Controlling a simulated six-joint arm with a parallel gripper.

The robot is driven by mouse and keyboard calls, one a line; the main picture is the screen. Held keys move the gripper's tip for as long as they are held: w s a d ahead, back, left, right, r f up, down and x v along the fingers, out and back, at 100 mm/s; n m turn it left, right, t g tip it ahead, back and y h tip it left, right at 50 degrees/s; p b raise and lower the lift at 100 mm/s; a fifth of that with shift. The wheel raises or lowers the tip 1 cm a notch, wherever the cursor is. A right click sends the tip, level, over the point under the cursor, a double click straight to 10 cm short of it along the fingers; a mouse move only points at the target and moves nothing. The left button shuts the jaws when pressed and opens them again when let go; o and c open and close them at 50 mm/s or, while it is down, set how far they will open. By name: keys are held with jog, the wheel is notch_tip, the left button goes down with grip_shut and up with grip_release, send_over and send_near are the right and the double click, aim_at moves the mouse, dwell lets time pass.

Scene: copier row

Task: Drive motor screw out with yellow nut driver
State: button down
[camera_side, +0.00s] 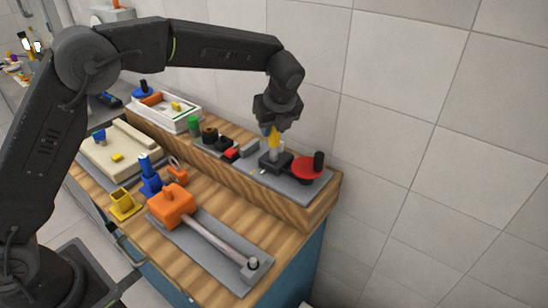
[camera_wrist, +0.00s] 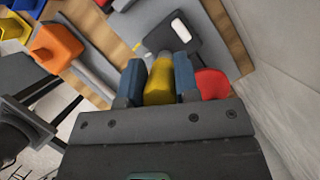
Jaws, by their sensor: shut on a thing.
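My gripper (camera_side: 272,128) points down over the raised wooden shelf and is shut on the yellow nut driver (camera_side: 274,141). In the wrist view the yellow handle (camera_wrist: 158,80) sits between the two blue-grey fingers. The driver stands about upright over a dark block (camera_side: 275,161), which looks like the motor, on a grey plate (camera_side: 290,188). The dark block also shows in the wrist view (camera_wrist: 160,38), just past the fingers. The driver's tip and the screw are too small or hidden to make out, so I cannot tell if they touch.
A red disc with a black knob (camera_side: 305,168) stands close right of the driver. Small black and red parts (camera_side: 230,154) lie to the left. An orange block with a long shaft (camera_side: 172,205), a blue piece (camera_side: 150,178) and a yellow holder (camera_side: 122,203) stand on the lower bench. A tiled wall is behind.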

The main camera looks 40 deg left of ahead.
jog(key=n+g, duration=0.1)
jog(key=n, duration=0.1)
jog(key=n+g, duration=0.1)
jog(key=n, duration=0.2)
jog(key=shift+s+y, duration=0.2)
jog(key=shift+y, duration=0.1)
jog(key=shift+n, duration=0.3)
jog(key=n+g, duration=0.2)
jog(key=n, duration=0.3)
jog(key=shift+s, duration=0.15)
jog(key=shift+r, duration=0.2)
jog(key=shift+r, duration=2.4)
